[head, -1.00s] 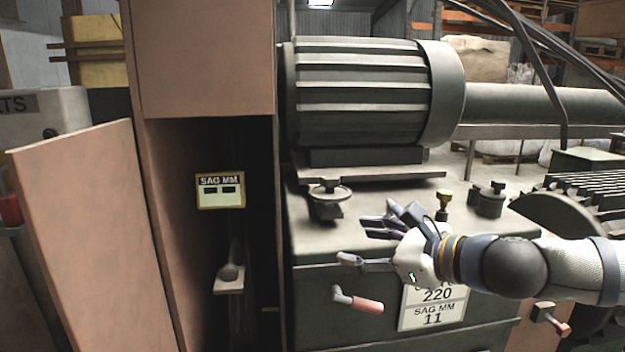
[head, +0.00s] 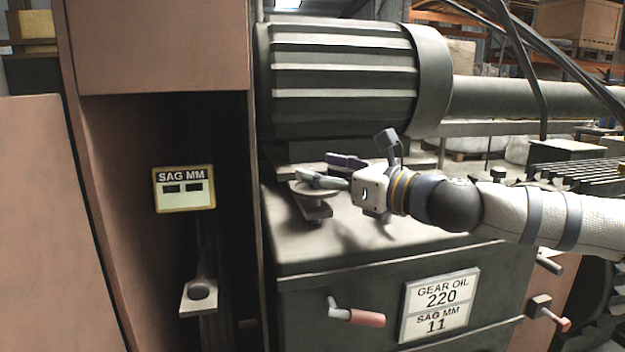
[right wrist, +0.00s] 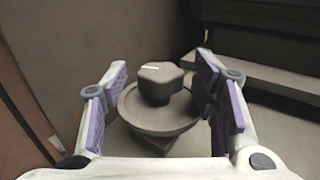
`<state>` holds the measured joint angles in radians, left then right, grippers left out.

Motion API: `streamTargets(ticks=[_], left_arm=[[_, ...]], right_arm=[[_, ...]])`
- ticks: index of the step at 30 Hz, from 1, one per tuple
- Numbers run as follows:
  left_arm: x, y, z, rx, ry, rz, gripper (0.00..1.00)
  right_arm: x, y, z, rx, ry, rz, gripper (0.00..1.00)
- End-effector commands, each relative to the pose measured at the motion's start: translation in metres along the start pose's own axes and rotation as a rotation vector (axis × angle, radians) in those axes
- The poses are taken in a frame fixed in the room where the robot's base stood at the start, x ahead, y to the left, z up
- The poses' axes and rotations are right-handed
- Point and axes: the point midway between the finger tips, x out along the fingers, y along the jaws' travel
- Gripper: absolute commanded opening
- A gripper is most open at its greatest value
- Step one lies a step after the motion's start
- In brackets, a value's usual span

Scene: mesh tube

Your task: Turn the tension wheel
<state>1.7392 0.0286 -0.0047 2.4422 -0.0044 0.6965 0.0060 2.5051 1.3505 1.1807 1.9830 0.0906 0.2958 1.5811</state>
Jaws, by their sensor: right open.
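The tension wheel (head: 313,211) is a small grey handwheel on the cabinet top, below the ribbed motor housing. In the right wrist view the wheel (right wrist: 135,122) is a round disc with a hexagonal hub (right wrist: 160,82) bearing a white mark. My right gripper (head: 322,170) is at the wheel, reaching in from the right, and partly covers it. It is open, with one purple-padded finger on each side of the hub in the right wrist view (right wrist: 160,80); I cannot tell whether they touch it. My left gripper is out of view.
The ribbed motor (head: 340,80) stands close above and behind the wheel. A brown panel (head: 160,45) is to the left. A red-handled crank (head: 358,316) juts from the cabinet front beside a plate (head: 440,305) reading GEAR OIL 220, SAG MM 11.

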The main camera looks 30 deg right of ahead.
Motion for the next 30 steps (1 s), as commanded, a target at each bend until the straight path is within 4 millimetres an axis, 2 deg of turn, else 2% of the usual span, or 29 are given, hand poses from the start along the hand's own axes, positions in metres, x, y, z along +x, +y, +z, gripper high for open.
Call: streamTargets(ticks=[4, 12, 13, 14, 19, 30], left_arm=[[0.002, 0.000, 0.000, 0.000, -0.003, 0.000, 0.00], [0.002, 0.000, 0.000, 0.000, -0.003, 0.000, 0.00], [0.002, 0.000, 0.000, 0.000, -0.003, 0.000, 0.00], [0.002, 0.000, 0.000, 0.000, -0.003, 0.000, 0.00], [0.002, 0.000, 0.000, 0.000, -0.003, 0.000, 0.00], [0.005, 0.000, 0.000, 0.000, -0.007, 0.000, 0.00]], right_arm=[[0.017, 0.000, 0.000, -0.001, 0.001, 0.000, 0.54], [0.020, 0.000, 0.001, -0.001, -0.001, -0.001, 0.54], [0.020, 0.000, 0.001, -0.001, -0.001, -0.001, 0.52], [0.020, 0.000, 0.001, -0.001, -0.001, -0.001, 0.45], [0.020, 0.000, 0.001, -0.001, -0.001, -0.001, 0.06], [0.020, 0.001, 0.000, 0.001, 0.000, -0.043, 0.05]])
